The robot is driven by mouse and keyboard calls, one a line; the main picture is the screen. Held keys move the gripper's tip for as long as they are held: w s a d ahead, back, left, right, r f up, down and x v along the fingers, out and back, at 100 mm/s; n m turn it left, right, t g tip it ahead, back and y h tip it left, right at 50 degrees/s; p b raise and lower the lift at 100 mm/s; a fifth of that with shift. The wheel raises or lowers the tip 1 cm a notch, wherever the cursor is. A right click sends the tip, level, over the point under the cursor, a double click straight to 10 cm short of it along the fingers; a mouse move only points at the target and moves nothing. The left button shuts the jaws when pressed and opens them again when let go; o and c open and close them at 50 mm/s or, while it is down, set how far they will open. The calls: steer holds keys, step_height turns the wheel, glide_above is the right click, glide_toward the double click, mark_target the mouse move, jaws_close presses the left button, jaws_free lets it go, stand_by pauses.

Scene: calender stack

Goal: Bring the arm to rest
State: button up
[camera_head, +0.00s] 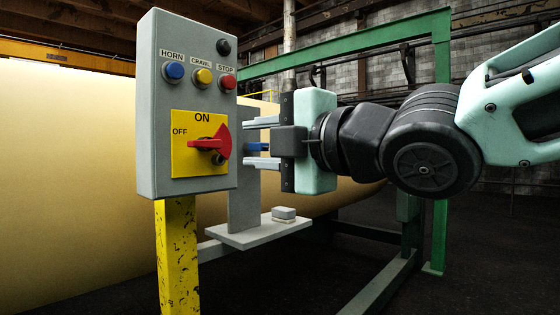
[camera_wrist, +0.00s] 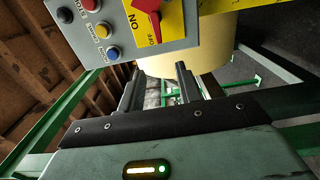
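My gripper (camera_head: 250,142) is held level just right of the grey control box (camera_head: 188,90), its fingers pointing left. In the wrist view my gripper (camera_wrist: 160,72) has its two fingers apart, with nothing seen between them. The box carries a red rotary handle (camera_head: 215,143) on a yellow ON/OFF plate (camera_head: 186,163). The handle lies roughly level, its narrow end to the left. It also shows in the wrist view (camera_wrist: 146,6). A small blue part (camera_head: 256,147) shows between the fingers in the head view; what it belongs to is unclear.
Blue HORN (camera_head: 174,71), yellow CRAWL (camera_head: 203,77) and red STOP (camera_head: 228,82) buttons sit above the handle. A grey plate (camera_head: 258,234) with a small block (camera_head: 284,213) is below my gripper. A large cream roll (camera_head: 75,160) stands behind, and a green frame (camera_head: 441,150) behind my arm.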

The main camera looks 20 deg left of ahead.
steer(key=d+f+m+h, duration=0.5)
steer(key=d+f+m, duration=0.15)
steer(key=f, duration=0.45)
steer(key=d+f+m+h, duration=0.4)
steer(key=d+f+m, duration=0.25)
steer(key=f, duration=0.35)
steer(key=s+d+f+m+g+h, duration=0.65)
steer(key=s+d+f+m, duration=0.35)
steer(key=s+d+f, duration=0.6)
step_height(320, 180, up, 27)
steer(key=w+d+m+p, duration=0.1)
steer(key=d+p, duration=0.1)
steer(key=p, duration=2.3)
steer(key=shift+p, duration=0.3)
